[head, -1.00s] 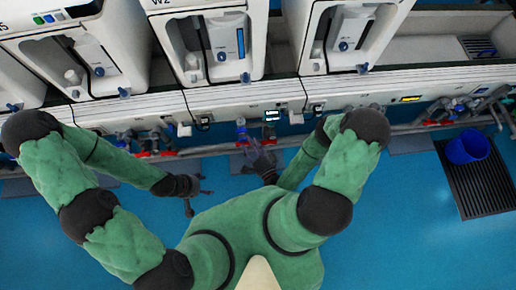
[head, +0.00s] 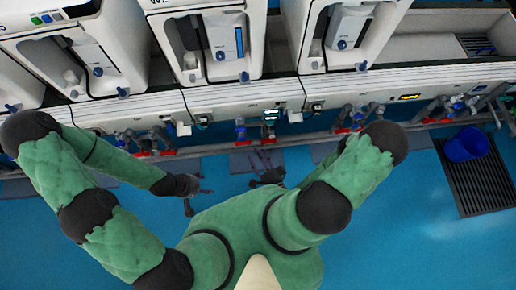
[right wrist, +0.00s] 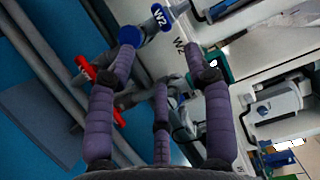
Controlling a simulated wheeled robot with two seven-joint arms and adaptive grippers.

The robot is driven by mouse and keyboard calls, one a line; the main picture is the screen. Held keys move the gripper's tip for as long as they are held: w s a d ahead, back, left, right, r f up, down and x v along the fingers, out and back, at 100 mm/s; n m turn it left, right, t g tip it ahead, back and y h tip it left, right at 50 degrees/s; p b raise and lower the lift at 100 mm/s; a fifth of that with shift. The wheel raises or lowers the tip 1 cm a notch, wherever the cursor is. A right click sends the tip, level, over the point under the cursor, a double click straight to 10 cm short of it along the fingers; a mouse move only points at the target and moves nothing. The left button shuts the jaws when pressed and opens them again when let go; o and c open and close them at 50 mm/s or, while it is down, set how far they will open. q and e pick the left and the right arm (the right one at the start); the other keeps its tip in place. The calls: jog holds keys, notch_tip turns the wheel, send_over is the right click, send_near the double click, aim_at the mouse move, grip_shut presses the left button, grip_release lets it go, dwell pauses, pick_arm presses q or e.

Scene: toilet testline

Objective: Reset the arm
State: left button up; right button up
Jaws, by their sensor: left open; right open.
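My left gripper (head: 198,194) is in the head view, low and left of centre, with its dark fingers spread over the blue floor and nothing between them. My right gripper (head: 260,164) is near the middle of the head view, in front of the pipes, partly hidden by my own body. In the right wrist view its purple padded fingers (right wrist: 158,62) are spread and empty. Beyond them are a blue round valve handle (right wrist: 152,30) and red valve handles (right wrist: 100,85); contact with them cannot be told.
White test machines (head: 208,45) line a bench at the back. A grey pipe (head: 220,148) with valves runs along its front below. A blue bucket (head: 466,145) stands on a dark grate (head: 482,190) at right. The blue floor (head: 400,240) is open.

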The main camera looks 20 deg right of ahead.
dwell(0.4)
jog(key=w+f+n+g+y+p, duration=0.35)
jog(key=w+n+g, duration=0.25)
jog(key=n+g, duration=0.25)
jog(key=s+a+r+n+g+h+p, duration=0.1)
jog(key=s+a+r+n+g+p, duration=0.3)
jog(key=s+r+g, duration=0.5)
notch_tip(320, 180, up, 4)
jog(key=shift+a+f+n, duration=0.2)
jog(key=shift+a+n, duration=0.4)
jog(key=shift+n, duration=0.35)
jog(key=shift+s, duration=0.1)
